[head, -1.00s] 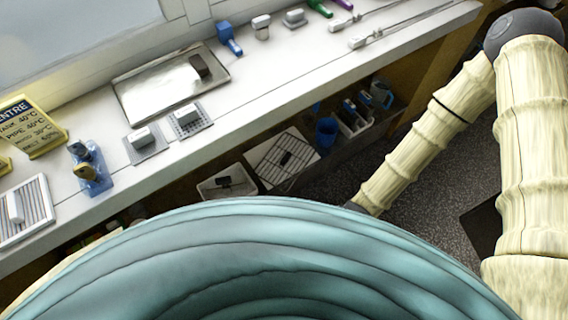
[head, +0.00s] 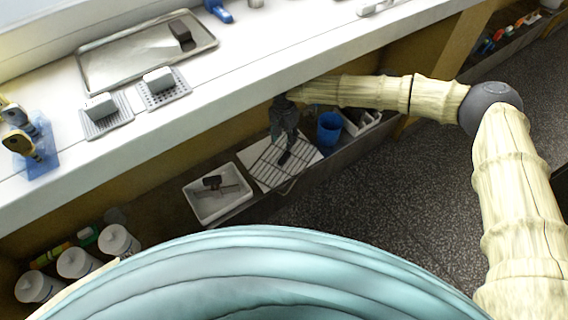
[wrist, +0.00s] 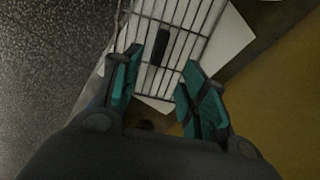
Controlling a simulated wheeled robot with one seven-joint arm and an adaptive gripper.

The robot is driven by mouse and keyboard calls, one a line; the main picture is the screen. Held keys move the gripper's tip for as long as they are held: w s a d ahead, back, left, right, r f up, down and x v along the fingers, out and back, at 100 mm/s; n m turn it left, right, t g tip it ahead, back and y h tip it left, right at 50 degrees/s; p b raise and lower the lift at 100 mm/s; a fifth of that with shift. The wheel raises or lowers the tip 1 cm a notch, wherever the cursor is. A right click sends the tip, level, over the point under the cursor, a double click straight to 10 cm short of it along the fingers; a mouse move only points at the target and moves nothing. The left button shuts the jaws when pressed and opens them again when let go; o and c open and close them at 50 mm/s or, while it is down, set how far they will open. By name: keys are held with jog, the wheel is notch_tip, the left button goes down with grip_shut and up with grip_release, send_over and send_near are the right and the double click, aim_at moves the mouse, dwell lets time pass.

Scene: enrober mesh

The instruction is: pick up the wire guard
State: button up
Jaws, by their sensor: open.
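The wire guard (head: 270,160) is a flat grid of thin dark bars with a black handle, lying on a white sheet on the low shelf under the counter. It also shows in the wrist view (wrist: 182,18), with its black handle between and just beyond my fingers. My gripper (head: 284,138) is over the guard's far part in the head view. In the wrist view my gripper (wrist: 160,72) has its teal finger pads spread apart with nothing held between them. I cannot tell the exact height above the handle.
A white bin (head: 217,204) with dark tools stands left of the guard, and a blue cup (head: 329,129) stands to its right. The white counter (head: 240,85) overhangs the shelf. Speckled floor (head: 390,190) lies open in front.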

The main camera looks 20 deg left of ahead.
aim_at(284, 156)
jog(key=shift+f+b, duration=1.25)
jog(key=shift+f, duration=4.1)
grip_shut()
